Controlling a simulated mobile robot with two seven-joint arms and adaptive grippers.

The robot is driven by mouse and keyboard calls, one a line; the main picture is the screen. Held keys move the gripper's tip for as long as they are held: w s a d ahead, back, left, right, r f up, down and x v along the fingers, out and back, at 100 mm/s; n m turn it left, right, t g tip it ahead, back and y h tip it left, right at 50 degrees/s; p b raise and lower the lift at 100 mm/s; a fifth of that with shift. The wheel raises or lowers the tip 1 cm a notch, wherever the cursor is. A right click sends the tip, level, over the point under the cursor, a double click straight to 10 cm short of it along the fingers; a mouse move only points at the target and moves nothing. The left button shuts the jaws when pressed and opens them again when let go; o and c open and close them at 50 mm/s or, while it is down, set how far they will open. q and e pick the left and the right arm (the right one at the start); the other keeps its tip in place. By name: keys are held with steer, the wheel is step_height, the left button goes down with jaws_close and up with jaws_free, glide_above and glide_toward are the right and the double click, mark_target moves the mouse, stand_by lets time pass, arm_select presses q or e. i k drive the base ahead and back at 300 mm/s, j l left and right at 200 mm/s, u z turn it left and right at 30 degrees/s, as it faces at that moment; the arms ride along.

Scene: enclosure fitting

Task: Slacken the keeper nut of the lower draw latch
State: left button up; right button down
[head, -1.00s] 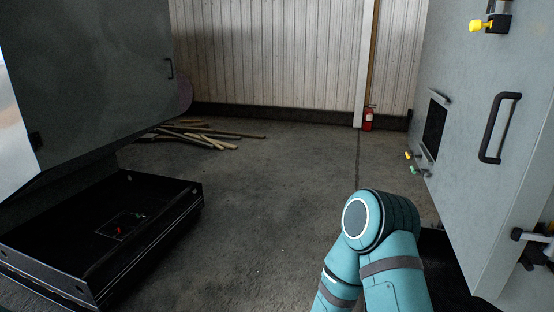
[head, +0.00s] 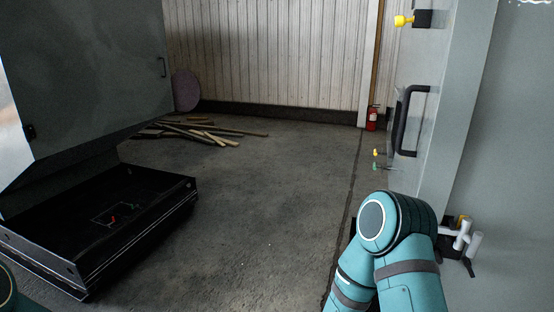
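On the right stands a grey enclosure (head: 500,150), its handled face seen nearly edge-on and its wide side face toward me. Low on its near corner is a black latch-like fitting (head: 450,247) with pale cylindrical parts and a bit of yellow. It may be the lower draw latch; a keeper nut cannot be made out.
A black handle (head: 405,120) and a yellow knob (head: 403,21) stick out from the enclosure. A grey cabinet (head: 80,70) hangs over a black open tray (head: 185,183) at left. Wood scraps (head: 205,133) and a fire extinguisher (head: 372,118) are at the back. The middle floor is clear.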

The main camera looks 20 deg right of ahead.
mark_target(466, 262)
steer(key=k+l, duration=0.15)
steer(key=l, duration=0.2)
steer(key=k+l, duration=0.15)
steer(key=l, duration=0.25)
steer(key=k+l, duration=0.15)
steer(key=l, duration=0.2)
steer(key=k+l, duration=0.15)
steer(key=l, duration=0.2)
steer(key=k+l, duration=0.15)
steer(key=l, duration=0.2)
